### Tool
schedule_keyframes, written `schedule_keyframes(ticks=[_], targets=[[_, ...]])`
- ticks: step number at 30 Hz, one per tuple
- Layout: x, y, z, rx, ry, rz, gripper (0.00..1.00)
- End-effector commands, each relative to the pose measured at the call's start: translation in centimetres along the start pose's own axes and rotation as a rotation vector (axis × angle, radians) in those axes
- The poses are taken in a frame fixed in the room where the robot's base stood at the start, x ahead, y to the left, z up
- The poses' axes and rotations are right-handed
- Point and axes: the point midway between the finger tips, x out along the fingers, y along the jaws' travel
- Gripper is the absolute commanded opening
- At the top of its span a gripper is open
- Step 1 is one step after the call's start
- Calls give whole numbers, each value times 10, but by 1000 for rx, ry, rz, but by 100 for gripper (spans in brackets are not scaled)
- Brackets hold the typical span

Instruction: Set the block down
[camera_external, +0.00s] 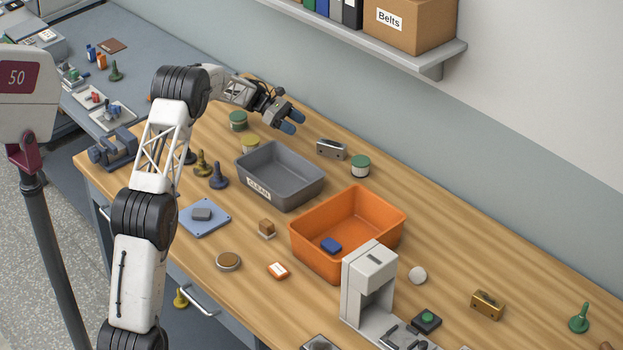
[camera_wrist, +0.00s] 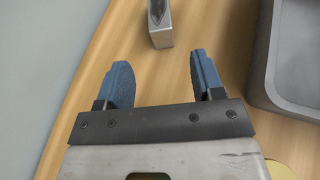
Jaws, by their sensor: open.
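My gripper (camera_external: 292,121) is open and empty, raised over the back of the table behind the grey bin. In the wrist view its two blue fingers (camera_wrist: 159,72) stand apart with bare wood between them. A silver metal block (camera_external: 331,150) rests on the table to the right of the fingers; it also shows in the wrist view (camera_wrist: 161,39), just beyond the fingertips and not touched. A small wooden block (camera_external: 267,226) stands on a white base.
The grey bin (camera_external: 287,199), labelled CLEAN, is empty; its rim shows in the wrist view (camera_wrist: 257,75). Green-lidded jars (camera_external: 360,166) and a yellow-lidded jar (camera_external: 250,144) stand nearby. A shelf (camera_external: 380,50) overhangs the back wall.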

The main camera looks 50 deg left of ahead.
Motion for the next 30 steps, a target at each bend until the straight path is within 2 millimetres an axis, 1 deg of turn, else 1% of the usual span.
schedule_keyframes(ticks=[22,26,30], targets=[[1,0,1,2,1,0,62],[3,-4,9,14,11,-5,62],[11,-17,26,45,37,-22,62]])
